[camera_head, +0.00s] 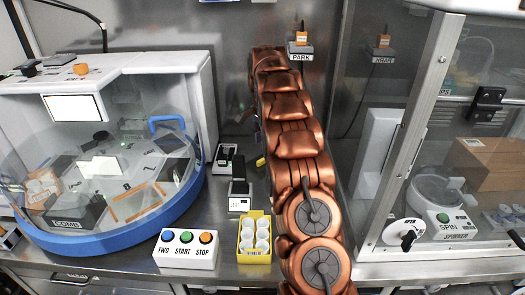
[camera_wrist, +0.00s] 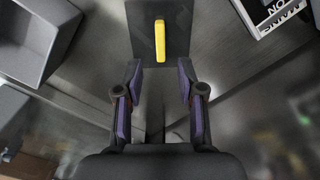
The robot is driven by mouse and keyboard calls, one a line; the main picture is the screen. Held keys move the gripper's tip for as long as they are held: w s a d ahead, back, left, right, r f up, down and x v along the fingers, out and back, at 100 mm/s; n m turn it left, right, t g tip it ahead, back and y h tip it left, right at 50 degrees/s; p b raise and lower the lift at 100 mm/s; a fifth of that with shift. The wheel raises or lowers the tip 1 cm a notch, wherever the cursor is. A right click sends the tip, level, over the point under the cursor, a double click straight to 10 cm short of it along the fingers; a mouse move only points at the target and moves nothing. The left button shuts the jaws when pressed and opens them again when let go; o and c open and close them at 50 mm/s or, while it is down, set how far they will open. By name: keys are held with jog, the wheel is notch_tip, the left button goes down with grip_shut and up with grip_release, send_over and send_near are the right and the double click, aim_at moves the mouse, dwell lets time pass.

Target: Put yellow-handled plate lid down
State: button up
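The plate lid is a dark flat plate (camera_wrist: 143,22) with a yellow bar handle (camera_wrist: 160,40), at the top middle of the wrist view. My gripper (camera_wrist: 161,75) is open, its two purple-padded fingers spread wide with nothing between them. The handle is just beyond the fingertips, lined up with the gap. Whether the lid rests on a plate or on the bench cannot be told. In the head view, my copper arm hides the gripper and most of that spot; a small yellow bit (camera_head: 260,162) shows at its left edge.
A yellow rack (camera_head: 254,257) of white-capped vials and a TWO/START/STOP button box (camera_head: 187,257) stand at the front. Small black devices (camera_head: 239,188) are left of my arm. A blue-rimmed clear-covered machine (camera_head: 140,235) is left, a glass-walled cabinet (camera_head: 395,150) right. A grey box (camera_wrist: 35,40) is near the gripper.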

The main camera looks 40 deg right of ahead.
jog(key=shift+r, duration=1.95)
jog(key=s+a+r+n+g, duration=0.1)
jog(key=s+a+r+n, duration=0.25)
jog(key=s+a, duration=0.55)
jog(key=s+a+r+n, duration=0.2)
jog(key=s+a+n, duration=0.3)
jog(key=s+a, duration=0.45)
jog(key=s+a+f+n, duration=0.2)
jog(key=s+a, duration=0.2)
jog(key=s, duration=0.4)
jog(key=s+a+f+n, duration=0.3)
jog(key=s+a, duration=0.1)
jog(key=s, duration=0.5)
jog(key=s+a+f+n, duration=0.3)
jog(key=s+a, duration=0.1)
jog(key=s, duration=0.4)
jog(key=shift+s+g, duration=0.2)
jog(key=shift+g, duration=0.2)
jog(key=shift+r, duration=0.15)
